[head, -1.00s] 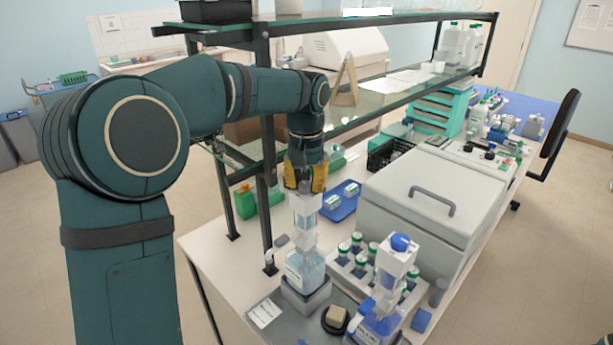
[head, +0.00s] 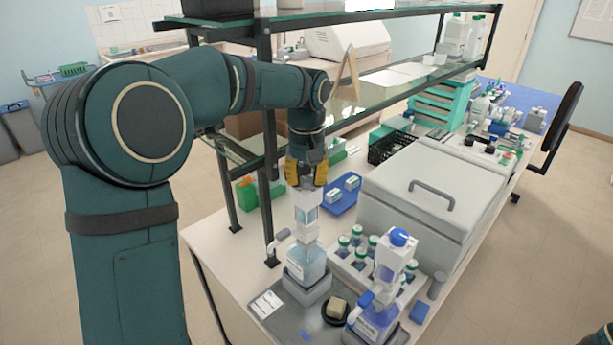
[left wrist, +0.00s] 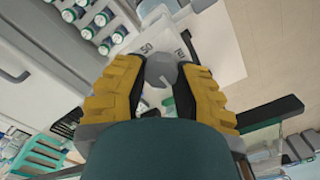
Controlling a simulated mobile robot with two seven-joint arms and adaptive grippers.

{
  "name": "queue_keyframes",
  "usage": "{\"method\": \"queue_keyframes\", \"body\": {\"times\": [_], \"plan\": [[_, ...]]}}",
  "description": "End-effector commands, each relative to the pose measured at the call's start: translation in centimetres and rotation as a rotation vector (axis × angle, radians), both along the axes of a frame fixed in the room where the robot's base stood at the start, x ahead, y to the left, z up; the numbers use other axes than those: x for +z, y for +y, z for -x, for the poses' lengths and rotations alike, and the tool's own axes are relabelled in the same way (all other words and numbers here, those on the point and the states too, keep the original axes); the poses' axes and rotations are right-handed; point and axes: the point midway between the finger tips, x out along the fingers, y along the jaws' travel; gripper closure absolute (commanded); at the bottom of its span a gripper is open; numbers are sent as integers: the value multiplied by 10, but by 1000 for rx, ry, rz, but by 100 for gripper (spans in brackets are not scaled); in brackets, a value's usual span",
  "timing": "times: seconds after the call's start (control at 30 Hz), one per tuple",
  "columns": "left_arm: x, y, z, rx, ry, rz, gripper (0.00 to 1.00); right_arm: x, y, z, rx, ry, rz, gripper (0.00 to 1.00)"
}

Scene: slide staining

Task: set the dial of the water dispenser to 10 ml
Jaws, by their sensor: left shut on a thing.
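The water dispenser (head: 305,262) is a clear bottle with a white pump body, standing on a grey block at the near left of the bench. My left gripper (head: 306,184) is above it, its yellow fingers at the dispenser's top. In the left wrist view, the gripper (left wrist: 161,82) is shut on the grey dial (left wrist: 161,68), a finger on each side. A pale mark shows on the dial's face, and "50" and part of another number are printed beside it on the white top. I cannot read which value the dial is set to.
A blue-capped dispenser (head: 385,285) stands to the right, with a rack of green-capped bottles (head: 345,262) behind. A small black dish (head: 335,310) sits between. A big grey lidded box (head: 430,200) and a glass shelf (head: 380,100) on black posts bound the space.

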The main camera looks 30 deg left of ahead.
Motion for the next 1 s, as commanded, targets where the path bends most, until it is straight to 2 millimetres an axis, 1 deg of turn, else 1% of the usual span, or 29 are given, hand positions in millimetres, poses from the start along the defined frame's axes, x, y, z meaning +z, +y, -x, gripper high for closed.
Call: {"method": "queue_keyframes", "body": {"times": [0.07, 0.1, 0.17, 0.2, 0.47, 0.57, 0.67, 0.73, 1.0], "plan": [[-1, 0, 0, 0, 1, 0, 100, 0, 0, 0, 0, 0, 0, 53], [-1, 0, 0, 0, 1, 0, 62, 0, 0, 0, 0, 0, 0, 53], [-1, 0, 0, 0, 1, 0, 41, 0, 0, 0, 0, 0, 0, 53], [-1, 0, 0, 0, 1, 0, 38, 0, 0, 0, 0, 0, 0, 53], [0, 0, 0, -1, 0, 0, 38, 0, 0, 0, 0, 0, 0, 53], [5, 0, 0, -1, -2, 0, 38, 0, 0, 0, 0, 0, 0, 53], [16, 0, -1, -1, -3, 0, 38, 0, 0, 0, 0, 0, 0, 53], [28, 0, -1, -1, -4, 0, 38, 0, 0, 0, 0, 0, 0, 53], [83, 0, -1, 0, -3, 0, 38, 0, 0, 0, 0, 0, 0, 53]]}}
